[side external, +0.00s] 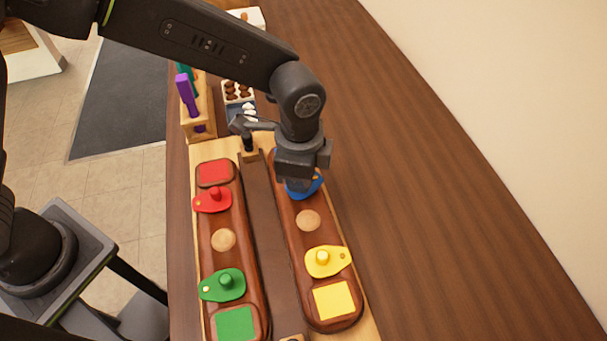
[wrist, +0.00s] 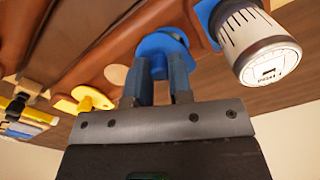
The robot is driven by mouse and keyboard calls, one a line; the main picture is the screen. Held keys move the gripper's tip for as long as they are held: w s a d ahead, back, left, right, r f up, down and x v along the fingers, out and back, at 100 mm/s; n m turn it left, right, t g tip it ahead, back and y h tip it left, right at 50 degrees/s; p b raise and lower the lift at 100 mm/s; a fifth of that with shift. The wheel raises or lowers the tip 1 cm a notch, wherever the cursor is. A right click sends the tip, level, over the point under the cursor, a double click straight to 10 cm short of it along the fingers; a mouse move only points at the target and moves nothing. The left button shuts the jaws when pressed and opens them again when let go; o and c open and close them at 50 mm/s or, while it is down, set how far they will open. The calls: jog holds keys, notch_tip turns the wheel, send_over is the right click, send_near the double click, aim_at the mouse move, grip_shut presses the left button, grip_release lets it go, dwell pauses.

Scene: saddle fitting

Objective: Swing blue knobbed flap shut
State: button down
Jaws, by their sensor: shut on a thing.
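The blue flap (side external: 314,187) is at the far end of the right-hand brown saddle piece, mostly covered by my gripper (side external: 299,183) in the side view. In the wrist view the blue flap (wrist: 160,42) shows as a rounded blue plate at the fingertips.
A yellow flap (side external: 325,261), a red flap (side external: 213,199) and a green flap (side external: 222,285) sit on the brown pieces. A white marked cylinder (wrist: 268,46) is close to the fingers at right. A wooden rack (side external: 198,117) stands behind. The table at right is clear.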

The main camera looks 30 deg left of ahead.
jog(key=shift+w+a+m, duration=0.15)
jog(key=shift+a+m, duration=0.1)
jog(key=shift+m, duration=0.7)
jog(key=shift+w+a+m, duration=0.15)
jog(key=shift+a+m, duration=0.05)
jog(key=shift+m, duration=0.75)
jog(key=c, duration=1)
grip_release()
jog(key=shift+c, duration=0.2)
notch_tip(320, 180, up, 14)
jog(key=shift+w+f, duration=0.1)
